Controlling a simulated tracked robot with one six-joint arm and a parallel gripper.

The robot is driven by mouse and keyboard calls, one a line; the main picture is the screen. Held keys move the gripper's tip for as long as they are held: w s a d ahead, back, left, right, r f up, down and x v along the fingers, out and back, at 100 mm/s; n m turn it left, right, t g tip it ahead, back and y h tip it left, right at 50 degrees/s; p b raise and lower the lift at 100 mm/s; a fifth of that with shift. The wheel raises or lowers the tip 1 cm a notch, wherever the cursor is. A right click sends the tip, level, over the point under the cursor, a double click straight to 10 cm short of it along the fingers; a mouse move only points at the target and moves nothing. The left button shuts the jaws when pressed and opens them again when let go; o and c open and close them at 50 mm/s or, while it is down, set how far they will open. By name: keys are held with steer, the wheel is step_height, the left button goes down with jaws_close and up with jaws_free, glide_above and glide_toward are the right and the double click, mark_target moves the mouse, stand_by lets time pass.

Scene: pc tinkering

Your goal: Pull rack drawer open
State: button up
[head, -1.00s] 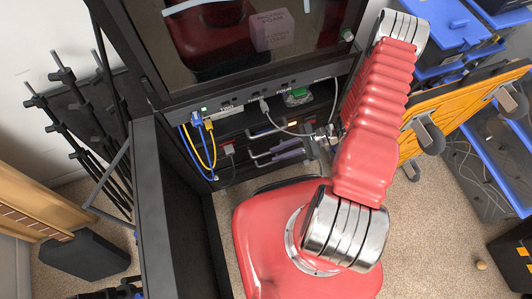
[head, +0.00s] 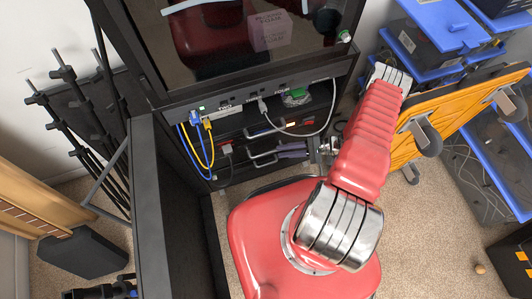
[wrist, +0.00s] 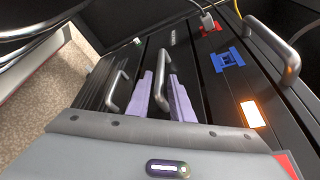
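The black rack's drawers show below the shelf of devices in the head view. In the wrist view several handles cross the tilted rack front: one at the left (wrist: 117,92), one in the middle (wrist: 160,82) and a larger one at the right (wrist: 274,48). Purple pieces (wrist: 178,100) show around the middle handle.
Yellow and blue cables (head: 208,150) hang at the rack's left, and a pale cable (head: 329,112) loops at the right. An open black door panel (head: 160,210) stands left. An orange wheeled board (head: 455,115) stands right of my arm.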

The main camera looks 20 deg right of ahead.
mark_target(268, 153)
steer(key=shift+a, duration=0.1)
steer(key=shift+x, duration=3.7)
steer(key=shift+c, duration=0.2)
jaws_close()
steer(key=shift+s, duration=0.1)
